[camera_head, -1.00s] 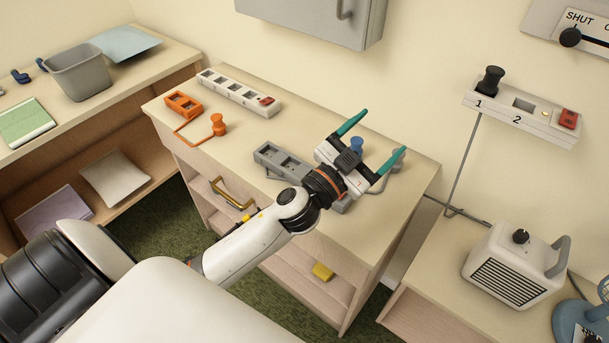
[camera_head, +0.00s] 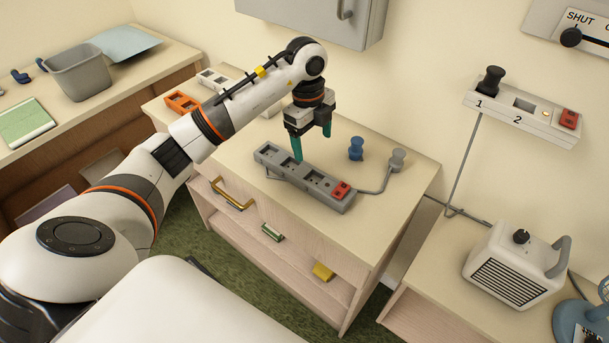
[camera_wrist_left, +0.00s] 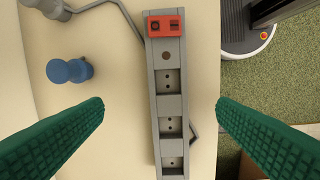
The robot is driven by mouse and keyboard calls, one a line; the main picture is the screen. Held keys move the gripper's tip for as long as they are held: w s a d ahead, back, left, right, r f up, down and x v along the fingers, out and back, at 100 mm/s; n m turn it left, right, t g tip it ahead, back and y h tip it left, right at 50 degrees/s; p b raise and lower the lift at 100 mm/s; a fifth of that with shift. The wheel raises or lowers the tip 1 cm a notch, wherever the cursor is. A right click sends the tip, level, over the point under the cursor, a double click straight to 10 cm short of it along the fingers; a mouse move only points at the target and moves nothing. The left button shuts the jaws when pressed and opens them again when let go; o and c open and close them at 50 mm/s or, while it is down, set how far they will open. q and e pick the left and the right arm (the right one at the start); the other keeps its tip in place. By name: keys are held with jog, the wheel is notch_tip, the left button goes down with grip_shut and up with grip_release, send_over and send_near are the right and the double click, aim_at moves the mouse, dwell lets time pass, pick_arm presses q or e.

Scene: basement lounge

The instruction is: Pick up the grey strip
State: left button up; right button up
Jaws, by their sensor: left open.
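The grey strip (camera_head: 302,177) is a power strip with a row of sockets and a red switch at one end. It lies flat on the wooden cabinet top, its cord running to a grey plug (camera_head: 397,160). In the left wrist view the strip (camera_wrist_left: 168,105) runs lengthwise between the two green fingers (camera_wrist_left: 160,125), touching neither. The right gripper is not in view.
A blue plug (camera_head: 356,148) stands on the cabinet top near the strip; it also shows in the wrist view (camera_wrist_left: 68,71). A heater (camera_head: 515,264) stands at right.

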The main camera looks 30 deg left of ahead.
pick_arm(q)
jog(key=a, duration=0.2)
jog(key=y+p, duration=0.1)
jog(key=p, duration=0.1)
send_over(304, 171)
jog(key=shift+n, duration=0.4)
notch_tip(304, 171, down, 6)
jog(key=shift+w+a+r, duration=0.1)
jog(key=shift+a, duration=0.05)
notch_tip(304, 171, down, 5)
jog(key=shift+r+p, duration=0.1)
jog(key=shift+p, duration=0.5)
jog(key=shift+f, duration=0.35)
jog(key=shift+c, duration=0.5)
jog(key=c, duration=1.2)
jog(key=shift+r, duration=0.1)
jog(key=shift+c, duration=0.3)
